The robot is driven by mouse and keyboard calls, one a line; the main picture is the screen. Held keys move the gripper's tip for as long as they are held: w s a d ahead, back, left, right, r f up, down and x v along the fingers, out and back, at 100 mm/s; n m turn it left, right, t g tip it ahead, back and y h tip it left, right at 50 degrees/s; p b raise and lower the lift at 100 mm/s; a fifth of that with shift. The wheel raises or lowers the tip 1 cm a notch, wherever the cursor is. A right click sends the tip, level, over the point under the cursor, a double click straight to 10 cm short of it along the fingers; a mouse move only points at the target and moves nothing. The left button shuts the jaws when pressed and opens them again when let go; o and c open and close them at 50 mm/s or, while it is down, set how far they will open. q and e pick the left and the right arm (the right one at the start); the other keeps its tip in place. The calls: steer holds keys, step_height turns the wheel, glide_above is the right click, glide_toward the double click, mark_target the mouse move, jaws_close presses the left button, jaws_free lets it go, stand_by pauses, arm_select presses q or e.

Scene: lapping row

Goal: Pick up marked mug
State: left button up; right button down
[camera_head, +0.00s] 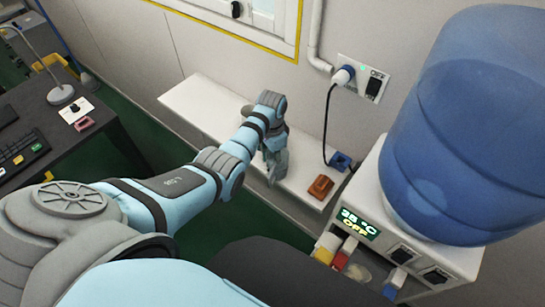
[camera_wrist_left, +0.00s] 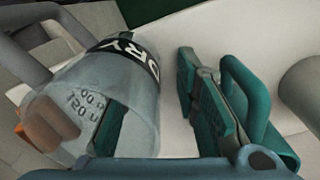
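A grey mug (camera_wrist_left: 95,85) with a black band reading "DRY" and smaller printed text shows on the left of the left wrist view. My left gripper (camera_wrist_left: 160,110) is open, with dark green fingers spread apart. Its left finger overlaps the mug in this view; I cannot tell whether it touches. The right finger is clear of the mug, with pale surface in the gap. In the head view, my left gripper (camera_head: 275,170) points down over the white shelf (camera_head: 200,103), and the mug is not clearly visible there. My right gripper is not in view.
A brown block (camera_head: 320,187) and a blue item (camera_head: 340,160) with a cable are on the shelf's right part. A water dispenser (camera_head: 455,130) stands at the right. A dark desk (camera_head: 75,145) is at left. A grey rounded object (camera_wrist_left: 302,88) shows at the wrist view's right edge.

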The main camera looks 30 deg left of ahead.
arm_select(q)
step_height(320, 180, up, 12)
stand_by(0.6)
steer(key=shift+w+a, duration=0.1)
